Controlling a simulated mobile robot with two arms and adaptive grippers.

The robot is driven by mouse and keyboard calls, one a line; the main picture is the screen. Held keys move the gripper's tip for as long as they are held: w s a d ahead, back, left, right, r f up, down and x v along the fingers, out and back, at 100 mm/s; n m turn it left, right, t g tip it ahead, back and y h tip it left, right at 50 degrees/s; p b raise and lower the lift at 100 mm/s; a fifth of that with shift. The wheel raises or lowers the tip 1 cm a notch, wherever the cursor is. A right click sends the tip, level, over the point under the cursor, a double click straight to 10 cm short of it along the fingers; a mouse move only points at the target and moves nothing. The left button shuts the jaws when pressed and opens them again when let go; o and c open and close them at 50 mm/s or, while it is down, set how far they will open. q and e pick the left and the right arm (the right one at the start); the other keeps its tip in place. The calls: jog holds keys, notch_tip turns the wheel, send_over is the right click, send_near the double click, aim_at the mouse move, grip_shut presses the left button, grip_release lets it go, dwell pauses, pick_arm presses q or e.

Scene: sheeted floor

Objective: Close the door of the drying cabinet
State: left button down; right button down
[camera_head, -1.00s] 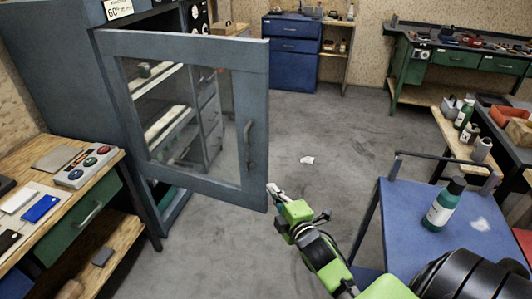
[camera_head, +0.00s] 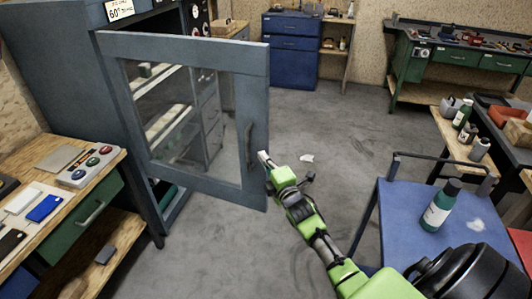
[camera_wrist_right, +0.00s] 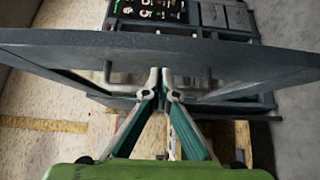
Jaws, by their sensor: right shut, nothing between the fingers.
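The drying cabinet (camera_head: 60,65) is a tall blue-grey cabinet at the left of the head view. Its glazed door (camera_head: 255,57) stands open, swung out towards the middle of the room, with shelves showing through the glass. A vertical handle (camera_head: 249,145) is on the door's free side. My right gripper (camera_head: 263,156) is at the door's free edge, close to the handle in the picture. In the right wrist view, the shut fingertips (camera_wrist_right: 160,72) are at the door frame (camera_wrist_right: 60,48), with nothing between them; whether they touch it is unclear. My left gripper is out of view.
A wooden bench (camera_head: 118,157) with a button box (camera_head: 92,166) stands at the left. A blue cart (camera_head: 395,225) carrying a green bottle (camera_head: 440,205) is at the right. The grey floor between is clear except for a white scrap (camera_head: 307,158).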

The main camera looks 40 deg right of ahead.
jog(key=shift+w+d, duration=0.6)
jog(key=shift+d, duration=0.3)
jog(key=shift+d, duration=0.15)
